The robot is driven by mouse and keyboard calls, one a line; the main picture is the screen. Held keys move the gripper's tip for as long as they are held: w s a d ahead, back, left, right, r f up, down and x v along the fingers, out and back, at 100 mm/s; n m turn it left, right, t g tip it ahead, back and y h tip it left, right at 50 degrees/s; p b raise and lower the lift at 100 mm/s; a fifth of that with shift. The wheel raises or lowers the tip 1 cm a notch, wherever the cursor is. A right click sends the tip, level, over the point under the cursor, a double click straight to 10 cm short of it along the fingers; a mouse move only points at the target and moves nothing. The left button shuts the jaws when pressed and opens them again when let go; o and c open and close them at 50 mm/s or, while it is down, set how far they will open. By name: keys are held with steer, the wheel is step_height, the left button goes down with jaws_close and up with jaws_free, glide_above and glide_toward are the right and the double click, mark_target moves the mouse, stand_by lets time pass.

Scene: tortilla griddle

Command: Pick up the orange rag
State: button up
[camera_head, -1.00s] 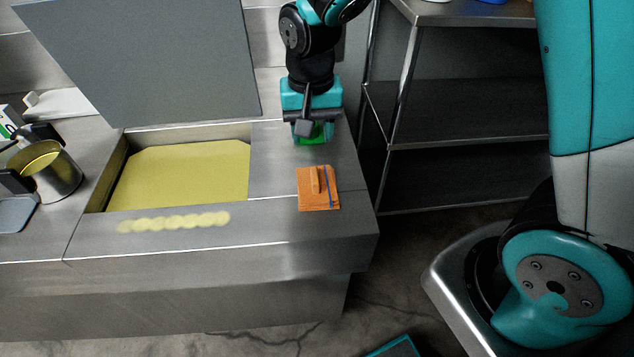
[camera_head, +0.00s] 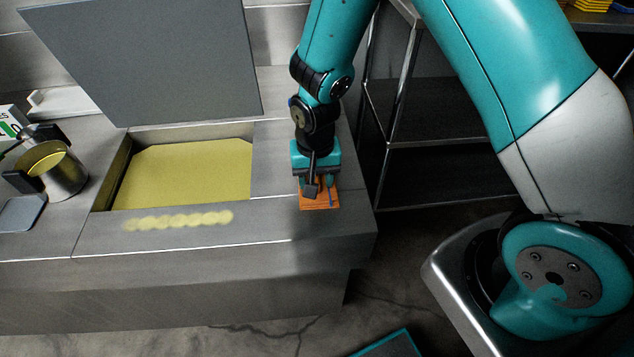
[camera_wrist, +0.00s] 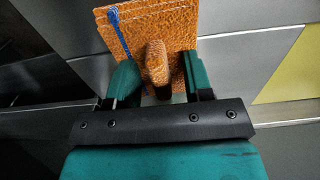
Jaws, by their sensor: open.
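The orange rag (camera_head: 320,202) lies on the steel counter to the right of the griddle, partly hidden under my gripper in the head view. In the wrist view the orange rag (camera_wrist: 178,22) is folded and textured, with a raised ridge in its middle and a blue cord at its left. My gripper (camera_wrist: 158,80) is open there, with one teal finger on each side of the ridge. My gripper (camera_head: 318,188) also shows over the rag in the head view. I cannot tell whether the fingers touch the rag.
The griddle with its yellow surface (camera_head: 185,175) is to the left, its grey lid (camera_head: 145,60) raised. A pale yellow smear (camera_head: 180,219) lies along the counter (camera_head: 150,240). A steel pot (camera_head: 62,170) stands far left. A metal shelf rack (camera_head: 440,145) stands behind right.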

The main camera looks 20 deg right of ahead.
jaws_close()
steer(key=shift+r, duration=0.1)
